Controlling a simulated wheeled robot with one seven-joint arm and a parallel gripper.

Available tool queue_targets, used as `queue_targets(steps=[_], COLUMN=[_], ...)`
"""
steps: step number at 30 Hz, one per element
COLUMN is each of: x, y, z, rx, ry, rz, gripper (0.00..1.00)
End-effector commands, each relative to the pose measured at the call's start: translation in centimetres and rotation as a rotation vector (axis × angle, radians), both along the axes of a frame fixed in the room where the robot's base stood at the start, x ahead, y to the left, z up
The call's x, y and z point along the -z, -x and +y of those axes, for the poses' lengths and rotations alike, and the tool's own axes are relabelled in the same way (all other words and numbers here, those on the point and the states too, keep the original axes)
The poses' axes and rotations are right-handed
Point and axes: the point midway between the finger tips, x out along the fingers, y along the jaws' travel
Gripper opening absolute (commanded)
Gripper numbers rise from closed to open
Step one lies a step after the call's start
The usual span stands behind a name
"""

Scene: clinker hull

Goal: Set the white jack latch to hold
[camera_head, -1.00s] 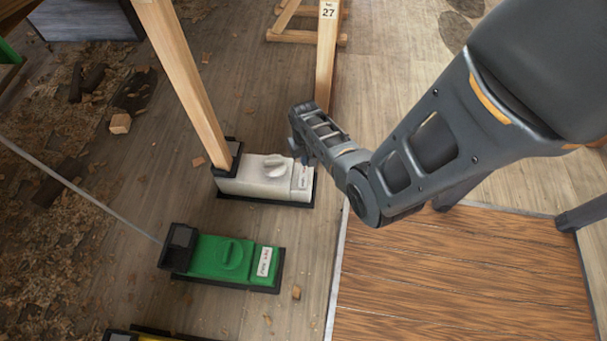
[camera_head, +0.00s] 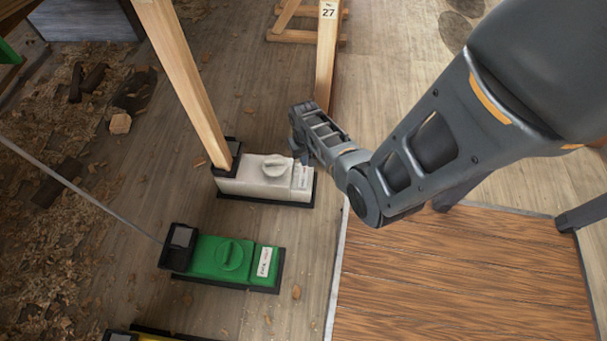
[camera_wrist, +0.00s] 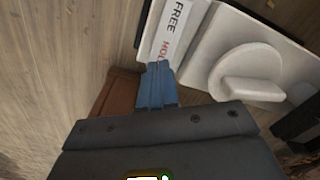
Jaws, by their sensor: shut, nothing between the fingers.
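The white jack (camera_head: 248,188) stands on the floor at the middle of the head view, with a wooden post rising from its left end. Its white latch knob (camera_head: 274,167) is on top and also shows large in the wrist view (camera_wrist: 252,88). A label (camera_wrist: 174,32) beside the knob reads FREE in black and a red word, partly hidden, that starts HOL. My gripper (camera_wrist: 158,70) is shut and empty, its blue fingertip at the label's lower end, left of the knob. In the head view my gripper (camera_head: 299,150) is at the jack's right end; its fingertips are mostly hidden.
A green jack (camera_head: 222,258) stands in front of the white one, and a yellow jack (camera_head: 152,338) shows at the bottom edge. A wooden post marked 27 (camera_head: 327,50) stands behind. A brown plank platform (camera_head: 450,285) lies at right. Wood chips litter the left floor.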

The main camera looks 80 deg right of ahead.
Motion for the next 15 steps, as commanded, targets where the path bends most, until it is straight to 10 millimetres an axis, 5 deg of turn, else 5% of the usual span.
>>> queue_targets(steps=[15], x=[0.55], y=[-0.01], z=[-0.01], rx=[0.000], ry=[0.000], rz=[0.000], gripper=[0.00])
